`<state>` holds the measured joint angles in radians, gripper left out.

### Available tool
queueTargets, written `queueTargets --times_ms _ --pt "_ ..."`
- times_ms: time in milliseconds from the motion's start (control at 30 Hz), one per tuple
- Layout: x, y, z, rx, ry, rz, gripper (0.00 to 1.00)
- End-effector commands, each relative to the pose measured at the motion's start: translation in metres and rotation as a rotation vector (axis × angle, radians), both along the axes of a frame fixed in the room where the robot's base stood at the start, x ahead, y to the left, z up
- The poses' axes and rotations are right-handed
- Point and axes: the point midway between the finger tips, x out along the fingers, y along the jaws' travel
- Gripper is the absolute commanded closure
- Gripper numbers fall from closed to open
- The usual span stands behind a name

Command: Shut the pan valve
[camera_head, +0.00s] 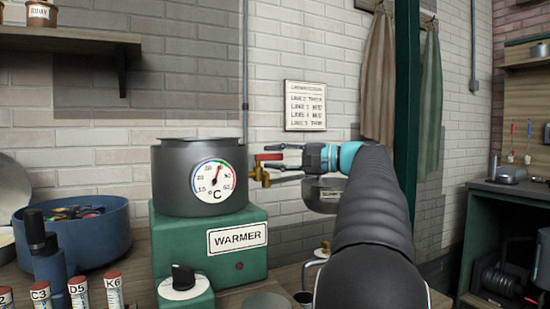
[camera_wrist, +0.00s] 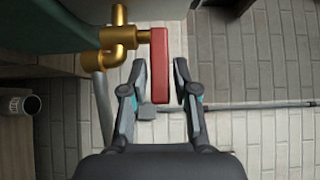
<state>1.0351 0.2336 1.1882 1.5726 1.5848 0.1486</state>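The pan (camera_head: 172,180) is a dark grey pot with a round °C dial (camera_head: 213,179), seated on the green WARMER box (camera_head: 168,232). Its brass valve (camera_head: 259,174) sticks out at the right side with a red lever (camera_head: 268,156) pointing right. In the wrist view the brass valve (camera_wrist: 119,39) is at the upper left and the red lever (camera_wrist: 160,65) runs down between my fingers. My gripper (camera_head: 278,162) reaches in from the right. In the wrist view my gripper (camera_wrist: 160,75) is open, with a finger on each side of the lever and small gaps visible.
A grey bowl (camera_head: 322,195) is behind and below my gripper. A black knob (camera_head: 183,277) is in front of the warmer. A blue tub (camera_head: 72,238) and several labelled vials (camera_head: 78,292) stand at the left. A notice (camera_head: 305,106) hangs on the brick wall.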

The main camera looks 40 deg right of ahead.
Motion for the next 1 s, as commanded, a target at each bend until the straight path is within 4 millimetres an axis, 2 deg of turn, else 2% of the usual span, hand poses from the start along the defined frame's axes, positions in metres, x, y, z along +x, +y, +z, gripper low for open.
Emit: queueTargets --times_ms 267,300,400,767,1000 --pt "0.0016 0.0011 0.0000 0.000 0.000 0.000 0.71" --pt "0.0015 0.0009 0.0000 0.000 0.000 0.000 0.76" --pt "0.0014 0.0009 0.0000 0.000 0.000 0.000 1.00" --pt "0.0002 0.0012 -0.0014 0.000 0.000 -0.025 1.00" --pt "-0.0056 0.0040 -0.0038 0.000 -0.001 -0.141 1.00"
